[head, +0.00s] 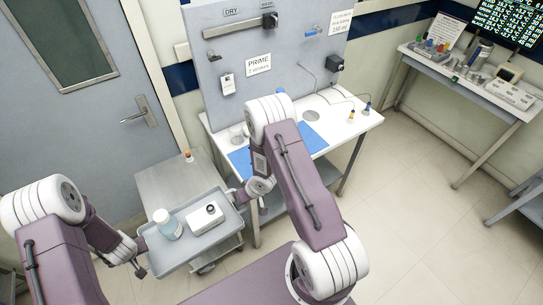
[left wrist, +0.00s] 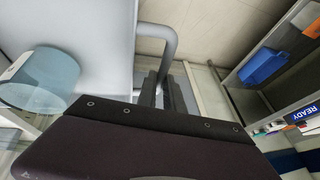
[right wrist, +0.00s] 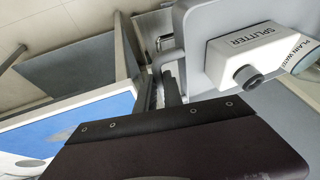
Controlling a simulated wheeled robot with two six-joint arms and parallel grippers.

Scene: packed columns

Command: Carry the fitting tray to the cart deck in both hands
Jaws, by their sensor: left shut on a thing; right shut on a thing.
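The fitting tray (head: 160,268) is a grey-blue tray carrying a clear bluish bottle (head: 168,228) and a white box (head: 206,218), labelled SPLITTER in the right wrist view (right wrist: 232,48). My left gripper (head: 141,258) is shut on the tray's left handle, a grey bar in the left wrist view (left wrist: 168,36). My right gripper (head: 240,197) is shut on its right handle, which also shows in the right wrist view (right wrist: 166,56). The tray looks about level. The grey cart deck (head: 165,183) lies behind and partly under it; I cannot tell whether they touch.
A small orange-capped vial (head: 188,157) stands on the deck's far part. A white bench (head: 345,118) with a blue mat (head: 240,161) and upright panel (head: 245,50) adjoins on the right. A grey door (head: 95,90) is behind. Open floor (head: 420,210) lies at right.

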